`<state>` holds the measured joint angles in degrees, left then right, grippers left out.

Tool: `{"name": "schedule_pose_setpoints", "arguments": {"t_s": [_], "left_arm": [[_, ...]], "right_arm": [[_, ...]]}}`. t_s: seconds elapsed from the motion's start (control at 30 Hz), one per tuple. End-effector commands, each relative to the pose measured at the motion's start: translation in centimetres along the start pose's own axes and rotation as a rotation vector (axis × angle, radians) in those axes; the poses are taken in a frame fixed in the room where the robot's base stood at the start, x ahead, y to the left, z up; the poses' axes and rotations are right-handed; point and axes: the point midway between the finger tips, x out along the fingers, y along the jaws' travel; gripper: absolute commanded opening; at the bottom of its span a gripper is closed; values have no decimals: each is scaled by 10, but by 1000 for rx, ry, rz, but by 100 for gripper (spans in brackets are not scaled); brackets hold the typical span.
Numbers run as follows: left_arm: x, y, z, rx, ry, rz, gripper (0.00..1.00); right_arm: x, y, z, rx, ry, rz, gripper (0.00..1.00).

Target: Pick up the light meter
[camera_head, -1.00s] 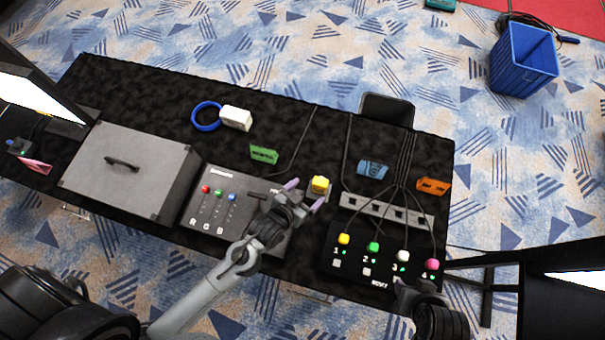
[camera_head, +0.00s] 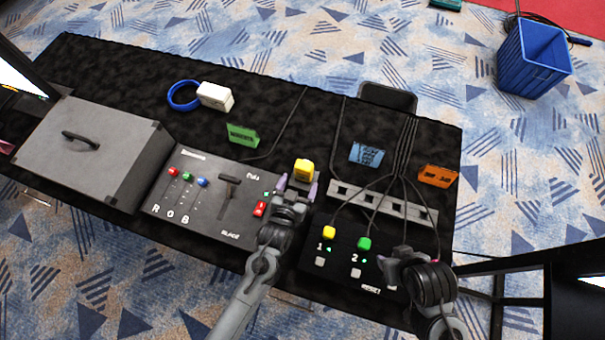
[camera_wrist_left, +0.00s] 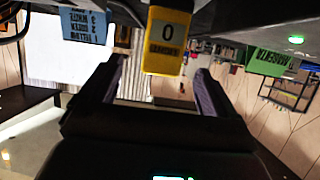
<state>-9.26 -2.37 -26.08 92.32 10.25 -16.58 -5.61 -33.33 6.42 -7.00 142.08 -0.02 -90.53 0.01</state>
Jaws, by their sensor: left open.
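The light meter seems to be the small yellow block (camera_head: 303,170) standing on the black table, between the control panel and the button box. In the left wrist view the yellow meter (camera_wrist_left: 167,40) shows a dark "0" on its face. My left gripper (camera_head: 297,187) is open, with its purple-grey fingertips on the near side of the meter, one to each side. In the wrist view the meter appears between the fingers (camera_wrist_left: 157,85), towards their tips; I see no contact. My right gripper (camera_head: 400,256) is over the right part of the button box; its fingers are unclear.
The control panel (camera_head: 205,207) with sliders lies left of the meter, beside a grey case (camera_head: 90,150). The button box (camera_head: 340,260) and a socket strip (camera_head: 385,203) lie right. Cables cross the table.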

Motion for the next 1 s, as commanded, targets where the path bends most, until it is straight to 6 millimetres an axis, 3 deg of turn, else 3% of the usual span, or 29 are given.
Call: {"name": "schedule_pose_setpoints", "arguments": {"t_s": [0.2,0.53,0.8,1.0], "left_arm": [[31,-1,0,0,2,0,89],[52,-2,1,0,0,0,89],[86,-6,4,0,1,0,89],[96,-6,4,-1,-1,0,89]], "right_arm": [[6,1,2,0,1,2,43],[10,4,3,-10,1,11,43],[18,4,6,-10,1,12,43],[20,3,6,-7,1,9,43]]}}
